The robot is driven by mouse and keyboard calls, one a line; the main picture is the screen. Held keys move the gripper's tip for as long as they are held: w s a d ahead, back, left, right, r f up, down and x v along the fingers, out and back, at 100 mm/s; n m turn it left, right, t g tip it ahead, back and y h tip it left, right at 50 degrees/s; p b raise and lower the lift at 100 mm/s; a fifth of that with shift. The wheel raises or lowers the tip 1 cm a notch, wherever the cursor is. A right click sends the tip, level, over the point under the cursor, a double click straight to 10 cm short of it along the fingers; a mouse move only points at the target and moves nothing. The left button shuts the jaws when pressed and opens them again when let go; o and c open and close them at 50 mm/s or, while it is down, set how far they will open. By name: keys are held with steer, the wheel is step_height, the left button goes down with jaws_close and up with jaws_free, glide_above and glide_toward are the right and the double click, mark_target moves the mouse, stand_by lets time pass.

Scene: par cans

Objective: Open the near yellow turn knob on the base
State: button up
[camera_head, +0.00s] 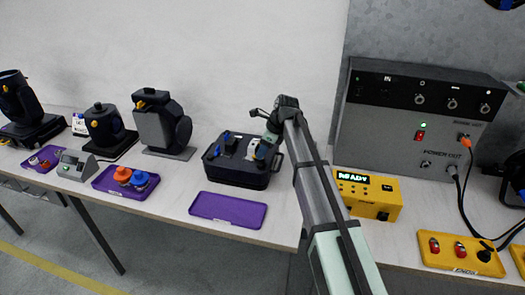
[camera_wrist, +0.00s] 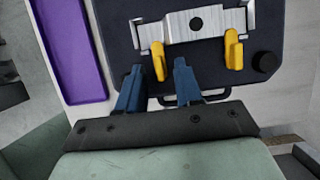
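The base (camera_head: 235,172) is a dark box on the table in the head view. Its dark top (camera_wrist: 120,45) fills much of the wrist view, with a silver bracket (camera_wrist: 175,32) across it. Two yellow turn knobs stand at the bracket's ends. The left one (camera_wrist: 158,64), on the side toward the purple tray, appears between my fingertips. The other (camera_wrist: 233,52) is to the right, clear of the fingers. My gripper (camera_wrist: 159,68) is open, with blue fingers and a gap on each side of the left knob. I cannot tell its height over the knob. In the head view the gripper partly hides the base's top.
A purple tray (camera_head: 228,210) lies empty in front of the base and shows left in the wrist view (camera_wrist: 74,50). A yellow box reading READY (camera_head: 365,195) stands right of my arm. A black lamp head (camera_head: 160,125) stands to the left. A grey power unit (camera_head: 420,115) is behind right.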

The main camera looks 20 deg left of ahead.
steer(key=shift+f, duration=0.15)
jaws_close()
stand_by(0.4)
